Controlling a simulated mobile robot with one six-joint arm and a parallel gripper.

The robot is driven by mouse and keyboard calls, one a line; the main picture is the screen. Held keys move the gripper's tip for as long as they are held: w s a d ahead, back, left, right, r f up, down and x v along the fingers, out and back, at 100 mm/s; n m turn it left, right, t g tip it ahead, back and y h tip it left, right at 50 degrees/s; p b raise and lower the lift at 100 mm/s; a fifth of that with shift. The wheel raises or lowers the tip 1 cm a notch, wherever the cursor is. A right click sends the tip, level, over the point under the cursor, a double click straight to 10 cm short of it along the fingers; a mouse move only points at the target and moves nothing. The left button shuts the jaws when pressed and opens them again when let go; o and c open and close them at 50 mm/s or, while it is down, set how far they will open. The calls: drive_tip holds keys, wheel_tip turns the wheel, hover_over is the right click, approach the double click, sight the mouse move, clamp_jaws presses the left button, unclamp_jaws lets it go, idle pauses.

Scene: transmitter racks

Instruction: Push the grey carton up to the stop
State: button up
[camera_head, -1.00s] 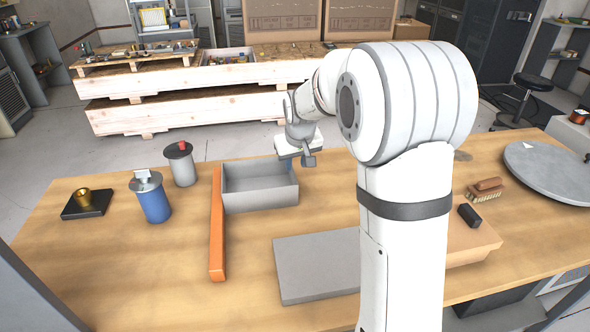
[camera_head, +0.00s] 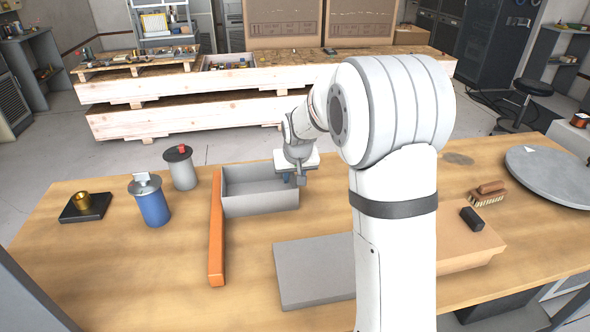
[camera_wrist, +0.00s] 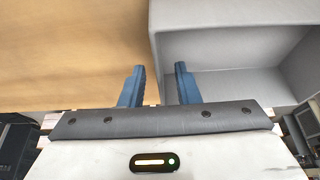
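The grey carton (camera_head: 262,203) is an open-topped box standing upright on the wooden table. An orange bar (camera_head: 216,240), which looks like the stop, lies along its left side; the two are touching or very nearly so, and I cannot tell which. In the wrist view, the fingers of my gripper (camera_wrist: 159,67) are apart with nothing gripped, one over the inside of the carton (camera_wrist: 225,45) and one over the table outside. Whether they touch the wall is unclear.
A blue canister (camera_head: 152,203), a grey canister (camera_head: 182,172) and a black base with a brass ring (camera_head: 85,206) stand left of the bar. A flat grey slab (camera_head: 312,272) lies in front. My arm hides part of the tan block (camera_head: 460,245) at right.

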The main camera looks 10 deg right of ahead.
sight(293, 181)
drive_tip(key=shift+x, duration=1.75)
drive_tip(key=shift+c, duration=0.3)
clamp_jaws()
drive_tip(key=shift+o, duration=0.3)
unclamp_jaws()
